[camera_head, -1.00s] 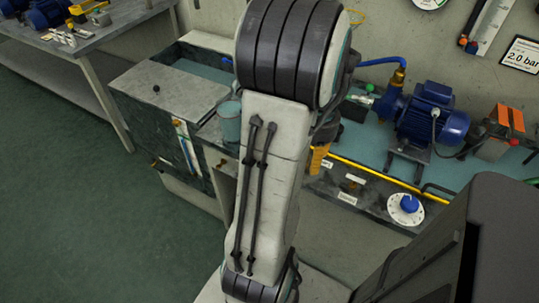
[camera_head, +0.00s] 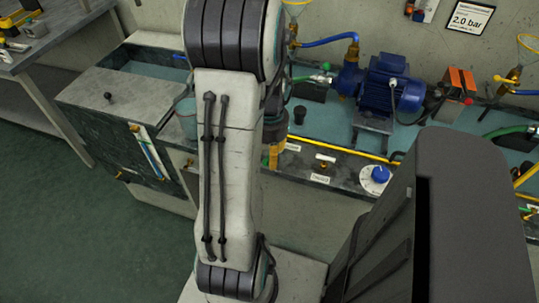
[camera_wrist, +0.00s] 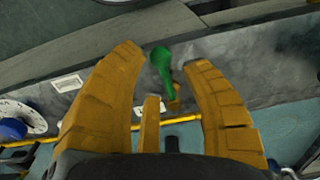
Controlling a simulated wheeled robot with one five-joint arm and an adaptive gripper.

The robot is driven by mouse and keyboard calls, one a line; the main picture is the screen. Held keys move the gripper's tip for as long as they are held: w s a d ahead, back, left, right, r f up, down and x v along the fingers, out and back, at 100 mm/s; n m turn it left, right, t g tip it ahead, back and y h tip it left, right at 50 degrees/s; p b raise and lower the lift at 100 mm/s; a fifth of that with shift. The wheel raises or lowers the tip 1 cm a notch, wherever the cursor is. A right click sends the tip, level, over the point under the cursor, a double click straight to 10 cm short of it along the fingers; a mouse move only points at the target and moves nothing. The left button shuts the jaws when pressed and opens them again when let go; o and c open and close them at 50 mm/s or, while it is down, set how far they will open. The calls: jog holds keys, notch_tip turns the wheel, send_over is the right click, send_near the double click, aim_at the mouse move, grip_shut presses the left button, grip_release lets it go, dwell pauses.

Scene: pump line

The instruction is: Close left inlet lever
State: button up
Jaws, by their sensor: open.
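In the wrist view a lever with a green handle (camera_wrist: 162,66) and a brass stem (camera_wrist: 174,95) stands at the grey bench front. In the head view my gripper (camera_head: 274,154) shows only partly, as orange parts beside my arm at the bench front.
A blue pump motor (camera_head: 390,84) stands on the bench behind. A yellow pipe (camera_head: 345,150) runs along the bench edge, near a white dial with a blue knob (camera_head: 378,175). A sink (camera_head: 145,70) lies to the left. Open green floor (camera_head: 60,210) is at lower left.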

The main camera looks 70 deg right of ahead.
jog(key=shift+f, duration=0.4)
grip_shut()
jog(key=shift+a, duration=0.1)
dwell(0.6)
